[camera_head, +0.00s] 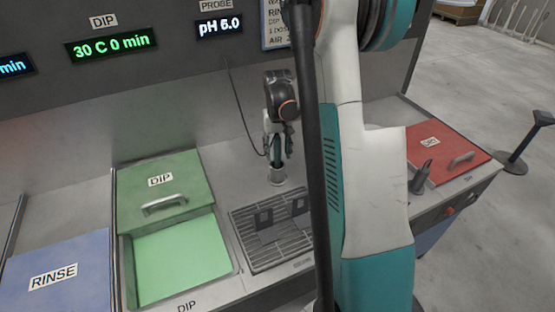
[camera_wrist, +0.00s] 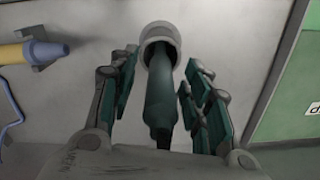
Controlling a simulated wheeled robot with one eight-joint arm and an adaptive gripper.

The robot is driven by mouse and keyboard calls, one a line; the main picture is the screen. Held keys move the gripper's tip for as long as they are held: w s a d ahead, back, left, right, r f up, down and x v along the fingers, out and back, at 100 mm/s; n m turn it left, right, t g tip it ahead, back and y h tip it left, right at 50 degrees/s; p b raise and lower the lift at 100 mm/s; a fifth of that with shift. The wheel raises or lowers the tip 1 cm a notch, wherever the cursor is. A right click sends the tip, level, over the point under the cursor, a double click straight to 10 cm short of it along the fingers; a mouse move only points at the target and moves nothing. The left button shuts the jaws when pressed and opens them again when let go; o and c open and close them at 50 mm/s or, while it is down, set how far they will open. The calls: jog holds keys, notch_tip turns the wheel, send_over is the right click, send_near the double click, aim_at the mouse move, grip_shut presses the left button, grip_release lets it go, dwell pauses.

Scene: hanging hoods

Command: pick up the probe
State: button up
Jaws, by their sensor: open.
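The probe (camera_wrist: 160,100) is a dark teal, tapered body in the wrist view, with its far end in a round grey holder (camera_wrist: 149,30). The holder also shows as a small grey cup on the counter in the head view (camera_head: 278,180). My gripper (camera_wrist: 160,70) is open, with one finger on each side of the probe and a visible gap on both sides. In the head view my gripper (camera_head: 278,150) points down just above the holder and hides most of the probe. A thin dark cable (camera_head: 239,105) runs from the panel down to that spot.
A slatted rack (camera_head: 270,255) lies in front of the holder. The green DIP lid (camera_head: 165,185) stands left, above a green bath (camera_head: 182,260). A blue RINSE lid (camera_head: 55,285) is farther left, a red lid (camera_head: 430,140) right. A yellow-ended object (camera_wrist: 35,52) shows in the wrist view.

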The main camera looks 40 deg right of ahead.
jog(key=shift+f, duration=0.6)
grip_shut()
jog(key=shift+r, duration=0.15)
